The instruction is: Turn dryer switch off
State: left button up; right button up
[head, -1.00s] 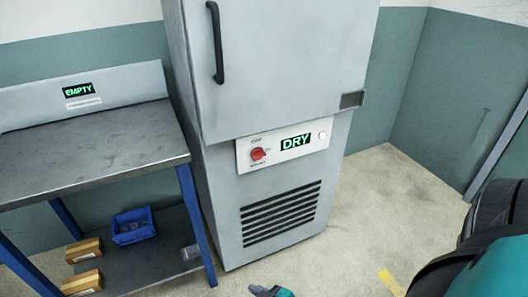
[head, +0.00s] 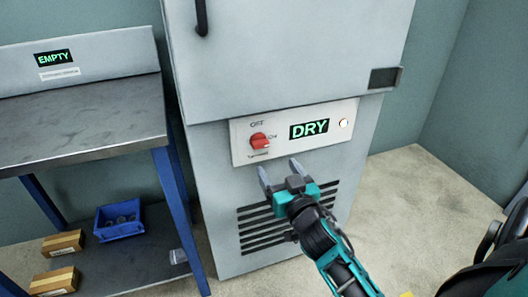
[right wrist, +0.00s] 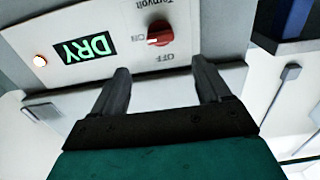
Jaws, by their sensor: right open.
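The dryer (head: 300,60) is a tall pale grey cabinet. Its white control panel (head: 245,150) carries a red rotary switch (head: 259,141), a display reading DRY (head: 309,129) and a small lit lamp (head: 343,123). The switch has an OFF label above it and an ON label to its right. My right gripper (head: 279,171) is open and empty, just below the panel, apart from the switch. In the right wrist view, upside down, the red switch (right wrist: 159,33) shows beyond and between the open fingers (right wrist: 163,85). My left gripper is not in view.
A metal table (head: 80,120) with blue legs stands to the left, with a sign reading EMPTY (head: 53,58). Its lower shelf holds a blue bin (head: 119,221) and cardboard boxes (head: 63,243). The floor (head: 400,195) right of the dryer is clear.

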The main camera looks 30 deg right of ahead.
aim_at(262, 145)
jog(key=b+x, duration=0.1)
jog(key=x, duration=0.9)
jog(key=shift+w+a, duration=0.1)
jog(key=shift+w, duration=0.05)
jog(key=shift+c, duration=0.2)
jog(key=c, duration=1)
